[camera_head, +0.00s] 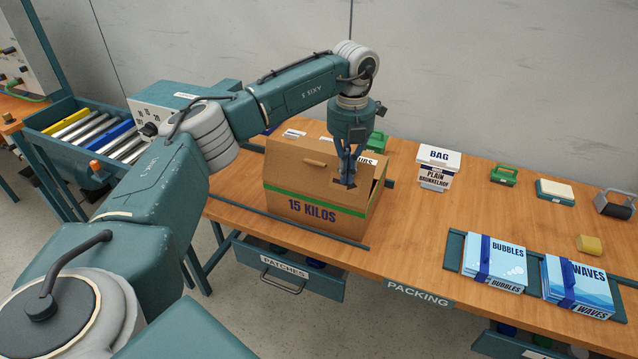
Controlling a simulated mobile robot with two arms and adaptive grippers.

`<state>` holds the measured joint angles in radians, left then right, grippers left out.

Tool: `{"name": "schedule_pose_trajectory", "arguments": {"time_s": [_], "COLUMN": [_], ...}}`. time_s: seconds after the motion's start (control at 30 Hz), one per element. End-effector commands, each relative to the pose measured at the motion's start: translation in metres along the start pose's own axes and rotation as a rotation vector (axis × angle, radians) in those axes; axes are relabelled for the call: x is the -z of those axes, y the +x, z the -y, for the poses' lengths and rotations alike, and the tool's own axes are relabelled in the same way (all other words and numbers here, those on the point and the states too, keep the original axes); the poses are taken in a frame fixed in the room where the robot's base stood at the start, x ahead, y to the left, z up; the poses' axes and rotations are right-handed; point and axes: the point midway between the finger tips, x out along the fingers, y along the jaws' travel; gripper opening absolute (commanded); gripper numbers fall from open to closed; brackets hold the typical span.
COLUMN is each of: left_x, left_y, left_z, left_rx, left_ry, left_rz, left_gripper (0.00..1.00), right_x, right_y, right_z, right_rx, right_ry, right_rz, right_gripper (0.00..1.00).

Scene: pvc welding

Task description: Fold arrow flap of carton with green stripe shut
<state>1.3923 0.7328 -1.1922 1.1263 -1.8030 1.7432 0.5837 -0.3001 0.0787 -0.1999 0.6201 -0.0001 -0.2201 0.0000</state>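The carton with the green stripe (300,208) stands on the wooden bench, marked "15 KILOS" on its front. Its broad front panel (290,172) slopes up and back above the stripe and has a hand slot. The carton's right part shows an opening between upright cardboard edges. My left gripper (347,183) points down at the carton's upper right part, its fingertips in front of or touching the cardboard. The fingers look close together; whether they hold anything is unclear. A dark mark beside the fingertips may be the arrow, partly covered. My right gripper is out of view.
A white "BAG" box (437,167) stands right of the carton. Blue "BUBBLES" (495,263) and "WAVES" (580,287) packs lie at the bench's front right. Low dark rails flank the carton. A "PATCHES" drawer (290,270) stands out below. The bench middle is clear.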

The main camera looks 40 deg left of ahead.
Motion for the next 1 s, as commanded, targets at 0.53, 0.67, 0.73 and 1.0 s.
{"name": "schedule_pose_trajectory", "arguments": {"time_s": [0.53,0.67,0.73,1.0], "left_x": [-0.034,-0.041,-0.045,-0.063], "left_y": [-0.001,-0.001,-0.001,0.000], "left_z": [0.001,0.000,0.000,0.002], "left_rx": [0.001,-0.001,-0.002,0.001], "left_ry": [-0.002,-0.002,-0.002,-0.002], "left_rz": [0.001,0.001,0.000,-0.001], "left_gripper": [0.00,0.00,0.00,0.00], "right_x": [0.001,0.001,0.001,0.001], "right_y": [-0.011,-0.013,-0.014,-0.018], "right_z": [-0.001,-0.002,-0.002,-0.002], "right_rx": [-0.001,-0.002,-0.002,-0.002], "right_ry": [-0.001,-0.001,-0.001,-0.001], "right_rz": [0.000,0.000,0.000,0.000], "right_gripper": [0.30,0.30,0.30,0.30]}}
